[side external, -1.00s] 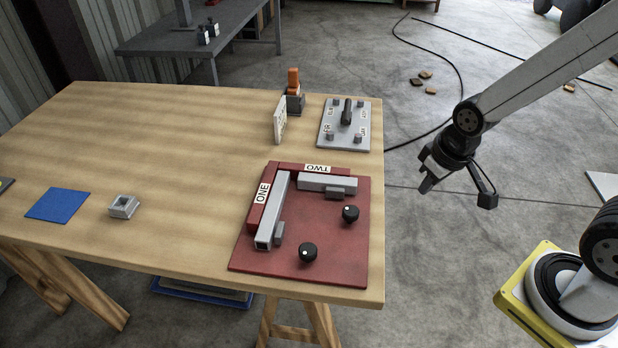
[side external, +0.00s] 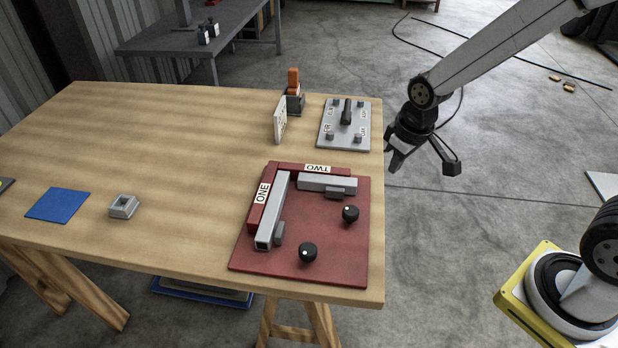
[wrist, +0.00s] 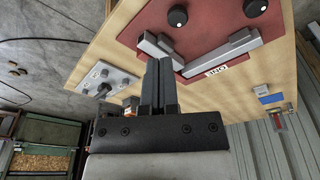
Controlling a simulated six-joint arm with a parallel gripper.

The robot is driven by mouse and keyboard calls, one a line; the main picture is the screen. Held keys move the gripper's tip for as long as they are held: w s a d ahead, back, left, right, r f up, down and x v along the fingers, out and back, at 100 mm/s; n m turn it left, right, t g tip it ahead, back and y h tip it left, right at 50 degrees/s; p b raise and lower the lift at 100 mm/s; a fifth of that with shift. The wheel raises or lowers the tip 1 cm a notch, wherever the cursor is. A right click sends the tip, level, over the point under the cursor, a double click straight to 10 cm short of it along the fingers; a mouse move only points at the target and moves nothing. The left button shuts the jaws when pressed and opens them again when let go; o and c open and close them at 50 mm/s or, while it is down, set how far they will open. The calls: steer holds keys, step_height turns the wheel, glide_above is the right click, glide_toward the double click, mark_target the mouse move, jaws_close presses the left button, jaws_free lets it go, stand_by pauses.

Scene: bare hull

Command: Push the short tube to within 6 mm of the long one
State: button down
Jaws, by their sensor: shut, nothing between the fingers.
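The long grey tube (side external: 272,212) lies along the red rail labelled ONE on the red board (side external: 335,245). The short grey tube (side external: 326,183) lies along the rail labelled TWO, at an angle to the long one. Its left end is near the long tube's far end, with a small gap. My gripper (side external: 394,168) is shut and empty, just off the table's right edge and apart from both tubes. In the wrist view, its fingers (wrist: 160,72) cover part of the corner between the short tube (wrist: 157,50) and the long tube (wrist: 222,52).
Two black knobs (side external: 308,252) (side external: 350,213) stand on the board. A grey plate with a black handle (side external: 346,112), an upright white sign (side external: 280,120) and an orange-topped item (side external: 293,82) are behind. A blue square (side external: 58,205) and a grey block (side external: 123,206) lie left. The table's middle is clear.

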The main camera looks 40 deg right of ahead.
mark_target(336, 180)
steer(key=w+a+f+n+g, duration=0.1)
steer(key=w+a+f+n, duration=0.1)
steer(key=w, duration=0.6)
steer(key=w+a+f+n+g, duration=0.1)
steer(key=w+f+n, duration=0.1)
steer(key=w, duration=0.7)
steer(key=w+a+f+n, duration=0.1)
steer(key=w+f, duration=0.2)
steer(key=w+a+f+n, duration=0.1)
steer(key=w+a+f, duration=0.1)
steer(key=w+f, duration=0.1)
steer(key=w+a+f+n+g+h, duration=0.1)
steer(key=w+a+f+n, duration=0.1)
steer(key=f, duration=0.1)
steer(key=shift+w+f, duration=0.4)
steer(key=shift+w+a+f+n+h, duration=0.1)
steer(key=shift+a+f+n+h, duration=0.1)
steer(key=shift+f, duration=0.2)
steer(key=shift+a+f+n+h, duration=0.1)
steer(key=shift+a+f+n, duration=0.1)
steer(key=shift+f, duration=0.2)
steer(key=shift+s+d, duration=0.2)
steer(key=shift+d, duration=0.15)
steer(key=shift+s+d, duration=1.2)
steer(key=shift+d, duration=0.25)
steer(key=shift+s+d, duration=1.25)
steer(key=shift+d, duration=0.2)
steer(key=shift+s+d, duration=1.2)
steer(key=shift+d, duration=0.25)
steer(key=shift+f, duration=0.85)
